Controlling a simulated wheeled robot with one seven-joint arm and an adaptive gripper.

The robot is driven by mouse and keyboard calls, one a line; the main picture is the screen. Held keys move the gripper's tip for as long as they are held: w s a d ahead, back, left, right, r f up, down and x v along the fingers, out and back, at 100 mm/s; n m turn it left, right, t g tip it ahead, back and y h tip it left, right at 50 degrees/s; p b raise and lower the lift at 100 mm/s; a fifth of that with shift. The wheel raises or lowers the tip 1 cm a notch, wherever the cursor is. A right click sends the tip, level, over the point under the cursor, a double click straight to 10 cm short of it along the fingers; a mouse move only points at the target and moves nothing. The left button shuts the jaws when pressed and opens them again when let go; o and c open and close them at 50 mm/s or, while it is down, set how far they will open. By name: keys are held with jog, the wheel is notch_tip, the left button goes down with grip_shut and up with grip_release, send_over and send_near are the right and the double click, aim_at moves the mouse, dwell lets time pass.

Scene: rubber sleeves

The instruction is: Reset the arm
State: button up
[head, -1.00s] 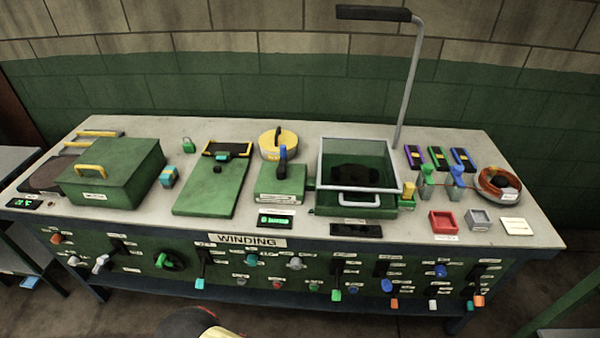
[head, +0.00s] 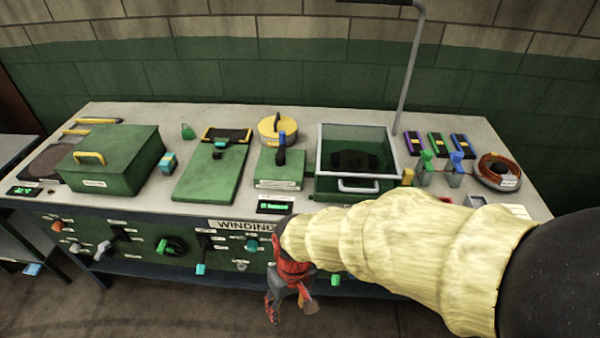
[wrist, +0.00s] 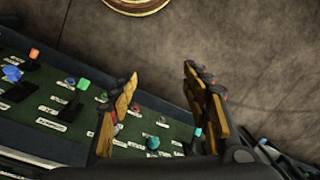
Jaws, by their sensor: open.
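My gripper (head: 290,300) hangs in front of the workbench's front panel, below the winding label, with my yellow-sleeved arm reaching in from the right. In the wrist view my gripper (wrist: 160,110) has its two yellow-and-black fingers spread well apart, with nothing between them but the view of the panel and floor. It is open and empty. It appears apart from the panel controls. My arm hides the right part of the panel and some of the bench's front right edge.
The workbench (head: 120,205) carries a green lidded box (head: 115,165), a green board (head: 208,180), a clear-walled green bin (head: 350,185) and a cable coil (head: 500,178). The control panel (wrist: 65,100) bristles with knobs and levers. Floor (head: 130,305) in front is clear.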

jog(key=s+d+r+m+t+h, duration=0.1)
jog(key=d+r+m+t, duration=0.4)
jog(key=d+r, duration=1.5)
jog(key=shift+s+d+r+m+t, duration=0.4)
jog(key=shift+s+d+t, duration=0.3)
jog(key=shift+d, duration=0.2)
